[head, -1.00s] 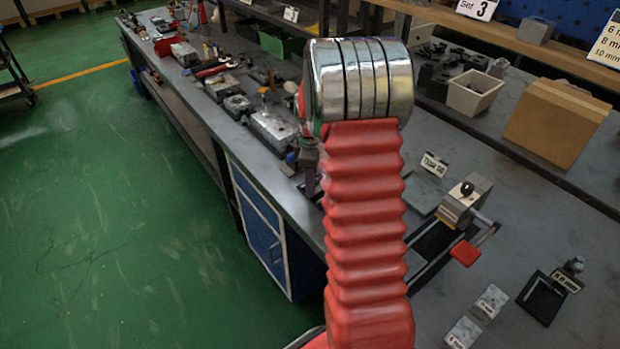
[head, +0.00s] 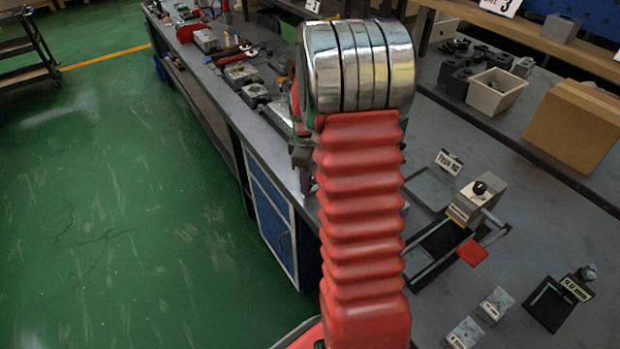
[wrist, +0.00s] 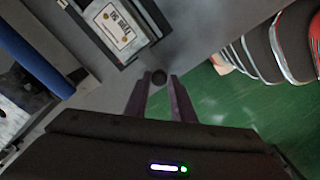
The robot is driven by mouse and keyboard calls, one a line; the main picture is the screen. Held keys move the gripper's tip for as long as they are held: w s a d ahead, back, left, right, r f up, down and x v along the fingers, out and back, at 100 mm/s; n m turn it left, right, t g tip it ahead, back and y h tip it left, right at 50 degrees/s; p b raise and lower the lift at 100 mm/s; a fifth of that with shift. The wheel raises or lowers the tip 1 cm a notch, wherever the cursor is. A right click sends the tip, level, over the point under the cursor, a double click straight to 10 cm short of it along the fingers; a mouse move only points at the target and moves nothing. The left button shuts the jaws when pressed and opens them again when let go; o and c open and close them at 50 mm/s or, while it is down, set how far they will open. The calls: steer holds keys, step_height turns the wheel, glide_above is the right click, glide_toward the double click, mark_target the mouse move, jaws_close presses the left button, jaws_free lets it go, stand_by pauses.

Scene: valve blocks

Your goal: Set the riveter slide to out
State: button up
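In the head view, a grey block device with a black knob (head: 478,190) and a yellowish label stands on the bench, right of my arm. I cannot tell for sure that this is the riveter. In the wrist view, a device with a white label card (wrist: 116,27) in a dark frame lies beyond my gripper (wrist: 160,80). My gripper's fingers are apart. My arm hides the gripper in the head view.
Small grey blocks (head: 495,304) and a black stand (head: 549,302) sit at the bench's near right. A light bin (head: 495,93) and a cardboard box (head: 572,126) stand behind. Tools and blocks crowd the far bench. The green floor (head: 110,220) at left is open.

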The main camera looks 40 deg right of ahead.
steer(key=o, duration=0.4)
steer(key=shift+a, duration=0.15)
step_height(320, 180, up, 14)
steer(key=shift+f, duration=0.15)
stand_by(0.4)
stand_by(0.5)
